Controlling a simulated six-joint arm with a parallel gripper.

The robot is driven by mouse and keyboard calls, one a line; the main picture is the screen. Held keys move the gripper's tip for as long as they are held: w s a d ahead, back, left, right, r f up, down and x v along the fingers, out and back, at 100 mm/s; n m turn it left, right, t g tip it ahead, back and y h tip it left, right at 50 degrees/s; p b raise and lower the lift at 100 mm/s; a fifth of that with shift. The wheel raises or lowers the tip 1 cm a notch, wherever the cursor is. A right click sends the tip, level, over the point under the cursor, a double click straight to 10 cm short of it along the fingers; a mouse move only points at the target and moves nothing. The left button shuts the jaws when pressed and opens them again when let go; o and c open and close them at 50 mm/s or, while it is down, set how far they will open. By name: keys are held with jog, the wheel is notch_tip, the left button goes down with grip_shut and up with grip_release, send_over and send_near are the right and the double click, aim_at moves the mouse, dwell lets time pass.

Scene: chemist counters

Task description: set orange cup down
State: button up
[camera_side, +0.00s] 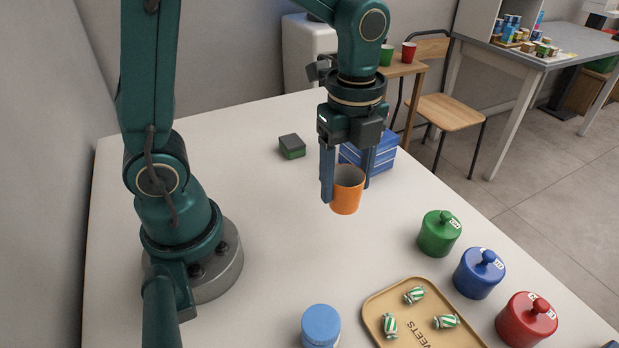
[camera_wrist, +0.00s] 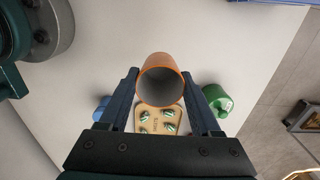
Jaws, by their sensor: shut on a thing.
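The orange cup (camera_side: 346,192) is upright between the fingers of my gripper (camera_side: 347,185) in the side view. Its open mouth faces up and its grey inside looks empty. My gripper is shut on it, one finger on each side. The cup appears to be held above the white counter (camera_side: 262,220), though the exact gap is hard to tell. In the wrist view the orange cup (camera_wrist: 161,80) shows its round mouth between the two fingers of my gripper (camera_wrist: 163,92).
A blue box stack (camera_side: 385,158) stands just behind the cup. A green-grey block (camera_side: 292,146) lies at the back. Green (camera_side: 438,234), blue (camera_side: 479,273) and red (camera_side: 526,320) lidded jars line the right. A tan sweets tray (camera_side: 375,303) and a blue-lidded jar (camera_side: 321,326) are in front. Counter left of the cup is clear.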

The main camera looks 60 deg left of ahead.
jog(key=d+f, duration=0.2)
jog(key=d, duration=0.1)
jog(key=d+f, duration=0.1)
jog(key=d, duration=0.1)
jog(key=shift+w+d+f, duration=0.15)
jog(key=shift+w, duration=0.15)
jog(key=shift+f, duration=2.05)
jog(key=shift+f, duration=0.1)
jog(key=o, duration=1.3)
